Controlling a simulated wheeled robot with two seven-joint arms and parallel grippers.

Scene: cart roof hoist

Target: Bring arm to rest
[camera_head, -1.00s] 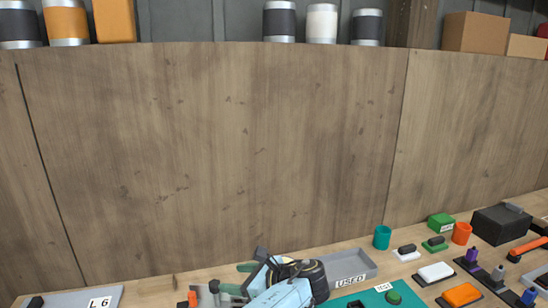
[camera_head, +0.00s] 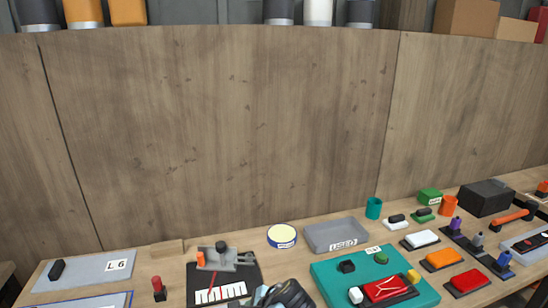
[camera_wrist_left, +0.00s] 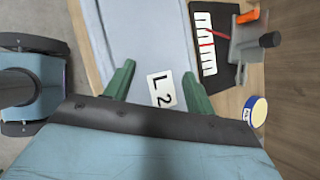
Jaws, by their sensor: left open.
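My left gripper (camera_wrist_left: 158,82) shows in the left wrist view as two green fingers spread wide apart, with nothing between them. Beyond the fingers is a grey panel (camera_wrist_left: 140,35) with a white "L 2" label (camera_wrist_left: 161,90). How far it is from the fingertips I cannot tell. In the head view only a dark part of my arm (camera_head: 286,294) shows at the bottom edge, and the fingers are out of sight. My right gripper is in neither view.
A wooden wall (camera_head: 230,130) rises behind.

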